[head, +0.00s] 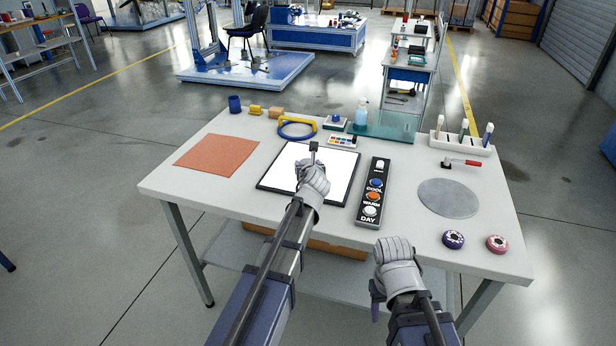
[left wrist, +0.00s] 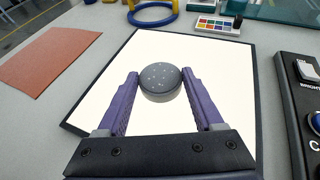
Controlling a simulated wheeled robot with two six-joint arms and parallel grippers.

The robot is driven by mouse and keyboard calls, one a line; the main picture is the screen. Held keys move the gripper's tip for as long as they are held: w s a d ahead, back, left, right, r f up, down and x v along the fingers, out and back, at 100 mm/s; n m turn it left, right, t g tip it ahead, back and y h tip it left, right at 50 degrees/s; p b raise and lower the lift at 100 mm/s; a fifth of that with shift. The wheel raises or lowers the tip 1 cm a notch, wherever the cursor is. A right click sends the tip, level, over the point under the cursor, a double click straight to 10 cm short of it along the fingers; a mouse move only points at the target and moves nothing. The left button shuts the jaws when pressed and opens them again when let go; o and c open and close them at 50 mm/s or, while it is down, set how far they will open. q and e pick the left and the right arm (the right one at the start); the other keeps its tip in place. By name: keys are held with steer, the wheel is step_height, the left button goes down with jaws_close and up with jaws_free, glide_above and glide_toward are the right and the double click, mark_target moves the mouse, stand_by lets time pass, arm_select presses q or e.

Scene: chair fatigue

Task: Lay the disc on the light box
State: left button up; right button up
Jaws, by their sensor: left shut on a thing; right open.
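The light box (head: 283,178) lies on the table with a bright white top and dark rim; its panel also fills the left wrist view (left wrist: 120,80). My left gripper (head: 314,152) is over it, shut on a dark grey round disc with small light dots on top (left wrist: 160,79). The disc sits between the two purple fingers (left wrist: 160,88), face up, over the white panel; I cannot tell whether it touches it. In the head view the hand mostly hides the disc. My right gripper (head: 395,250) is empty at the table's front edge; its fingers are hard to make out.
A control panel with buttons (head: 373,192) stands right of the light box. An orange sheet (head: 217,154) lies left, a grey round mat (head: 448,198) right, with two small rolls (head: 453,239) in front. A blue-yellow ring tool (head: 297,128) and colour palette (head: 343,141) lie behind.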

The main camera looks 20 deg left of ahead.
arm_select(q)
steer(key=shift+f+b, duration=1.3)
steer(key=shift+f, duration=0.3)
steer(key=shift+f, duration=0.25)
steer(key=o, duration=1.4)
steer(key=shift+r, duration=0.1)
steer(key=shift+r, duration=0.15)
steer(key=p+v, duration=0.4)
steer(key=v, duration=0.8)
steer(key=shift+p, duration=0.3)
